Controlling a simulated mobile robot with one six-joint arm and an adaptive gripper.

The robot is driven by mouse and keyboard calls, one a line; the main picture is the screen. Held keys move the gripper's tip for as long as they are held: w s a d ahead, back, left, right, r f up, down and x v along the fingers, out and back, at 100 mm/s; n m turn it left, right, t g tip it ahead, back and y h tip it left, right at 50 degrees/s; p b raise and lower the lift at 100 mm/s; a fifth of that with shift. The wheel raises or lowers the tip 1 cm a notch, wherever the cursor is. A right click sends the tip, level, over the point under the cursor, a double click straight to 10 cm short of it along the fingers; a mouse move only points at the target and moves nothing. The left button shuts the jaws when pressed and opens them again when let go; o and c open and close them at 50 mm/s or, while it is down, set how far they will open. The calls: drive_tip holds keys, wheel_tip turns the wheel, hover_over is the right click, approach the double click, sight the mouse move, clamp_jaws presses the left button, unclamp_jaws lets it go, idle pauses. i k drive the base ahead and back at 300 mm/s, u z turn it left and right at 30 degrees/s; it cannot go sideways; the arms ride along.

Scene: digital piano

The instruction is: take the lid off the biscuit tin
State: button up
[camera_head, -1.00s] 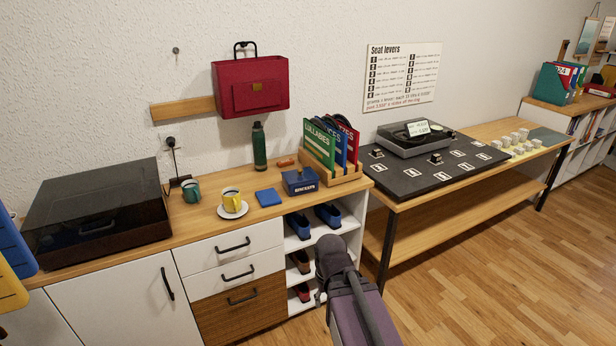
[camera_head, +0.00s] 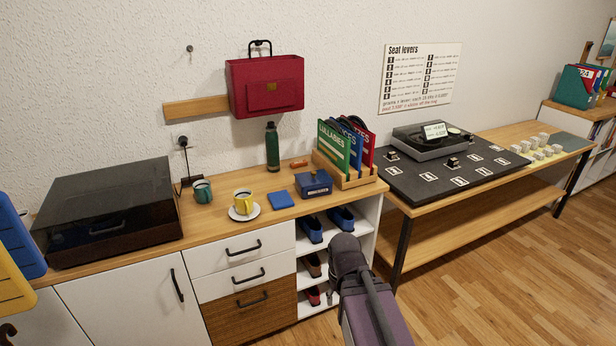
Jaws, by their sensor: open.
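The biscuit tin (camera_head: 313,187) is a small dark blue box with a label on its front. It stands on the wooden top of the white cabinet, just in front of the upright folders. Its lid (camera_head: 314,177) is on it, with a small knob on top. My purple and dark grey arm (camera_head: 372,312) rises from the bottom of the picture, in front of the cabinet's open shelves and below the tin. The arm is clear of the tin. My gripper cannot be made out; it seems hidden behind the arm.
A green bottle (camera_head: 272,147) and a wooden rack of folders (camera_head: 350,180) stand behind.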

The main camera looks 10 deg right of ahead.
sight(318, 176)
drive_tip(key=i, duration=0.9)
drive_tip(key=z, duration=0.05)
